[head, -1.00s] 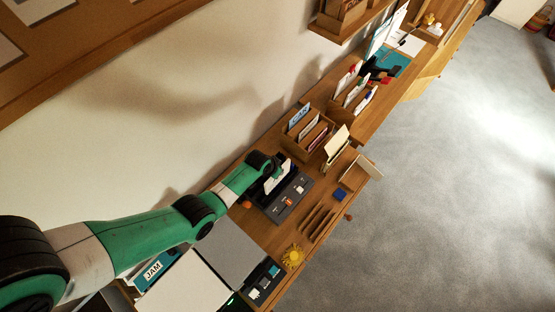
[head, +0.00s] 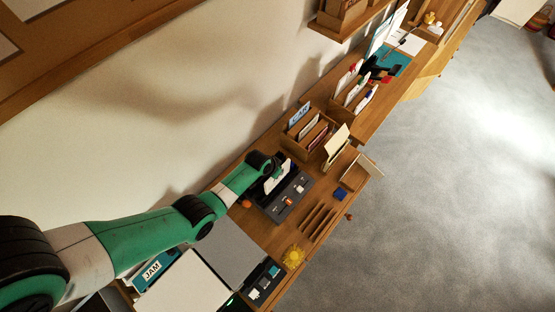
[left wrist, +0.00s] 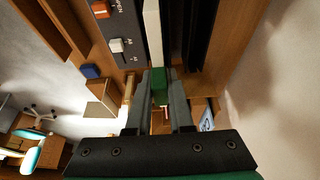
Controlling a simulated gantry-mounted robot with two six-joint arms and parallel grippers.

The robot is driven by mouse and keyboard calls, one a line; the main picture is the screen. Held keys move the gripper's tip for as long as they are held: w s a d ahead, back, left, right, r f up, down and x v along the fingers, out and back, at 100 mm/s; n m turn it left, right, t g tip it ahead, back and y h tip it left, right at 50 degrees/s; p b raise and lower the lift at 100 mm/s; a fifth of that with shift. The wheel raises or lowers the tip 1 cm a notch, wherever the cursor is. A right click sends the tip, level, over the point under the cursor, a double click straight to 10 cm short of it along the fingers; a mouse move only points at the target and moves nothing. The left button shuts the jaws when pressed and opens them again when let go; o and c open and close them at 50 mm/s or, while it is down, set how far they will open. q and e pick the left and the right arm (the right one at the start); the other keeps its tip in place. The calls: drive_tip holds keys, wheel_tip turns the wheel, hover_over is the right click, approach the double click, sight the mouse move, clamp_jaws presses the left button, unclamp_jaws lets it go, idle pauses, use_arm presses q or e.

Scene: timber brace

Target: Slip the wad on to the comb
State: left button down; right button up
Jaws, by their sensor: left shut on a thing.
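My left gripper (left wrist: 160,98) is shut on a small green piece (left wrist: 160,80) at the near end of a white slab (left wrist: 153,35), which I take to be the wad. In the head view the white wad (head: 277,181) shows beside the dark switch panel (head: 276,210), under my left gripper (head: 271,172). Whether it touches the panel I cannot tell. The likely comb, a row of thin wooden slats (head: 318,222), stands on the desk to the right of the panel. My right gripper is not in view.
A wooden sorter (head: 309,139) with cards stands behind the panel. A blue block (head: 340,195) and a yellow sun-shaped thing (head: 293,257) lie near the slats. An orange ball (head: 246,203) sits left of the panel. Bare desk (head: 268,234) shows between panel and slats.

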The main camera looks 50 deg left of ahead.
use_arm(q)
drive_tip(key=shift+f+b, duration=2.25)
drive_tip(key=shift+f, duration=0.2)
drive_tip(key=shift+c, duration=1.2)
unclamp_jaws()
wheel_tip(320, 180, up, 8)
drive_tip(key=p, duration=0.8)
drive_tip(key=shift+r, duration=0.1)
